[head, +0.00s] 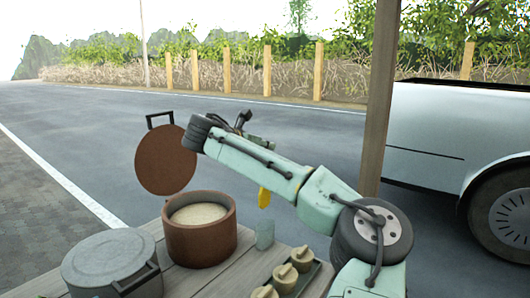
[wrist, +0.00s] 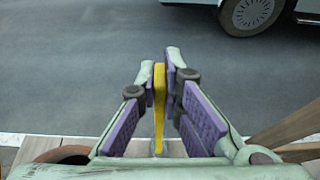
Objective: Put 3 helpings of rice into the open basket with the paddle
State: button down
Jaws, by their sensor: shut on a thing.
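My gripper (wrist: 160,85) is shut on a yellow paddle (wrist: 159,110), seen between its purple finger pads in the wrist view. In the head view the paddle (head: 264,197) hangs down below my forearm, to the right of and above the round brown pot (head: 201,244). My gripper is partly hidden behind the forearm there. The pot is open and holds pale rice (head: 198,214). Small tan baskets (head: 285,279) stand in a row on a dark tray at the front right; I cannot tell which one is open. Whether rice is on the paddle cannot be seen.
A brown disc-shaped lid (head: 165,160) with a dark handle stands upright behind the pot. A grey lidded pot (head: 110,265) is at the front left. A clear glass (head: 265,235) stands between rice pot and tray. A wooden post (head: 382,100) rises at the right.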

jog(key=shift+r+p, duration=2.6)
jog(key=shift+r, duration=0.25)
